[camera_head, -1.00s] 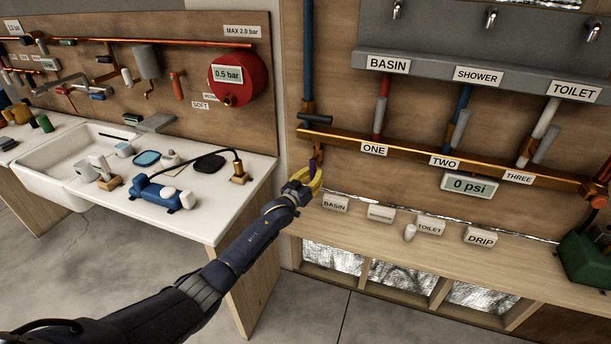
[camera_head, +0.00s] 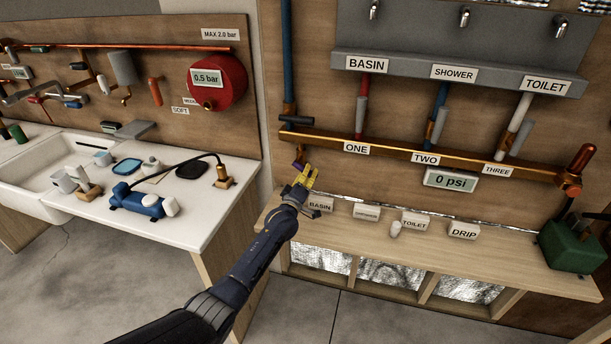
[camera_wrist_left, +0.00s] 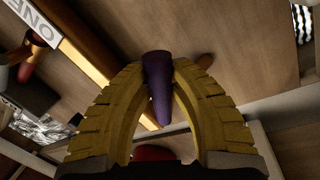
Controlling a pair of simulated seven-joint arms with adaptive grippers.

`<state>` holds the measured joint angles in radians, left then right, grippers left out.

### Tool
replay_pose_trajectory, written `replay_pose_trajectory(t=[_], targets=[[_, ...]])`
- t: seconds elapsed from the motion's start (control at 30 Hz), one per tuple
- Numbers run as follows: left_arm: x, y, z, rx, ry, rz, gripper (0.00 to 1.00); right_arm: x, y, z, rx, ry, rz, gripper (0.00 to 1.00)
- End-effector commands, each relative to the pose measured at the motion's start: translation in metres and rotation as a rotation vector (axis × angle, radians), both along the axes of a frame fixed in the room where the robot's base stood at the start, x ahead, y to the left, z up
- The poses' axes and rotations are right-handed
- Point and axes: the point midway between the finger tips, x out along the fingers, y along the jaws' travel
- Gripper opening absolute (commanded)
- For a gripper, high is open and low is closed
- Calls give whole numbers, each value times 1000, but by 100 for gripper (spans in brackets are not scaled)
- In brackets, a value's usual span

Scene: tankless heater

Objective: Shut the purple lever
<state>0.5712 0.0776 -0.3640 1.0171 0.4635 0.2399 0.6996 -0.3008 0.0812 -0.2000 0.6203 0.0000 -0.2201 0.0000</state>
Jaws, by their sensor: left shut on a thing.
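The purple lever (camera_head: 298,166) sits just below the left part of the copper manifold pipe (camera_head: 400,151), by the wall panel. Only a small part of it shows in the head view, partly covered by my gripper. My left gripper (camera_head: 306,178) has yellow fingers and is at the lever. In the left wrist view the purple lever (camera_wrist_left: 158,85) lies between the two yellow fingertips, which close on its sides. Its upper end sticks out past the tips and its narrow end points down between the fingers. My right gripper is not in view.
The wooden shelf (camera_head: 330,228) lies below, with label blocks such as BASIN (camera_head: 320,206) close to my left gripper. A black-handled valve (camera_head: 297,120) is above it. The gauge (camera_head: 449,178) reads 0 psi. A green box (camera_head: 572,245) stands at the right.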

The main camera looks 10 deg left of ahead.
Motion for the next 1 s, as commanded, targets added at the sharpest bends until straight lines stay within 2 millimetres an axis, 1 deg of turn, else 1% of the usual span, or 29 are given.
replay_pose_trajectory(t=[0.2,0.5,0.7,1.0], targets=[[-1,-6,10,-199,21,-1,0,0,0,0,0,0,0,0],[-1,-7,21,-410,44,-1,0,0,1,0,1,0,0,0],[-1,-8,25,-498,55,-1,0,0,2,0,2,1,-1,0],[-1,-8,28,-551,59,-1,0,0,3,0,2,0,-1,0]])
